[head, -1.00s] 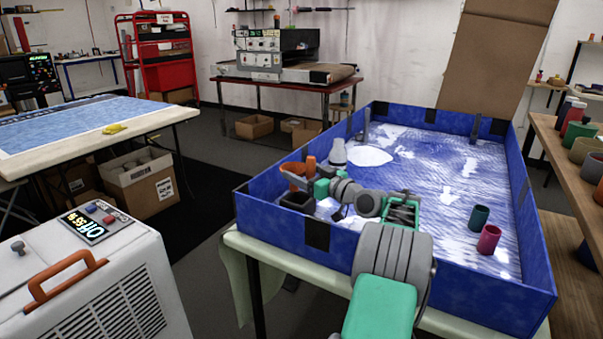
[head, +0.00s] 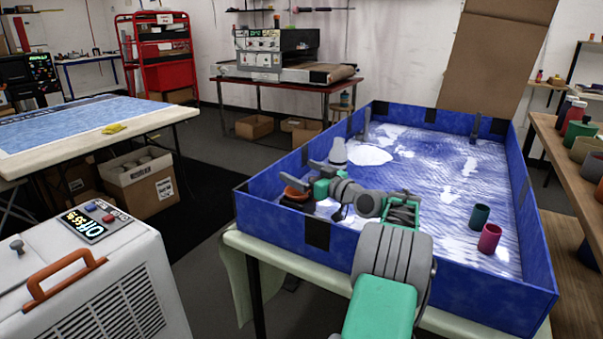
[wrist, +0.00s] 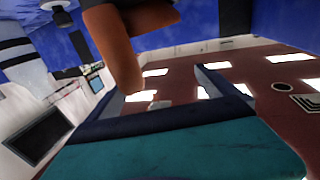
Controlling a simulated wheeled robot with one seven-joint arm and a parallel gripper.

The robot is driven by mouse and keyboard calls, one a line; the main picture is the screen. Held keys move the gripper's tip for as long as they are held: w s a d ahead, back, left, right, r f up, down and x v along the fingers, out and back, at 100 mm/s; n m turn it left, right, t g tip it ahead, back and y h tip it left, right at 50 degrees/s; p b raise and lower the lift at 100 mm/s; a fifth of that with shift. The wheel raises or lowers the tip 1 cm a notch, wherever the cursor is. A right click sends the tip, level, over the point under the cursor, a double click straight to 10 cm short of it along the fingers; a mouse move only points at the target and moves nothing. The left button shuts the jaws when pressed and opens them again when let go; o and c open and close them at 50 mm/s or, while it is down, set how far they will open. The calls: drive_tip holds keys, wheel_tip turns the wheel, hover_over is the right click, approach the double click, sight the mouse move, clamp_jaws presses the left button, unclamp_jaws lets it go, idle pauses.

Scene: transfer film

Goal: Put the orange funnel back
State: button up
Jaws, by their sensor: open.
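The orange funnel (head: 294,186) is at the near left corner of the blue-walled tray (head: 275,217), over a small dark holder (head: 297,204). I cannot tell how deep it sits in the holder. My gripper (head: 308,181) is open, right beside the funnel. In the wrist view the funnel (wrist: 128,40) fills the upper middle, its narrow part near the space between my spread fingers (wrist: 155,88). My gripper partly hides the funnel in the head view.
A white bottle (head: 338,153) stands just behind my gripper in the tray. The middle of the tray is open. Its walls rise around my arm.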

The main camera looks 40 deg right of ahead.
drive_tip(key=shift+s+r+p, duration=0.2)
drive_tip(key=shift+r+p, duration=0.2)
drive_tip(key=shift+r, duration=0.3)
drive_tip(key=s, duration=1.1)
drive_tip(key=shift+s+d+f, duration=0.25)
drive_tip(key=shift+s+d, duration=0.05)
drive_tip(key=shift+d, duration=0.15)
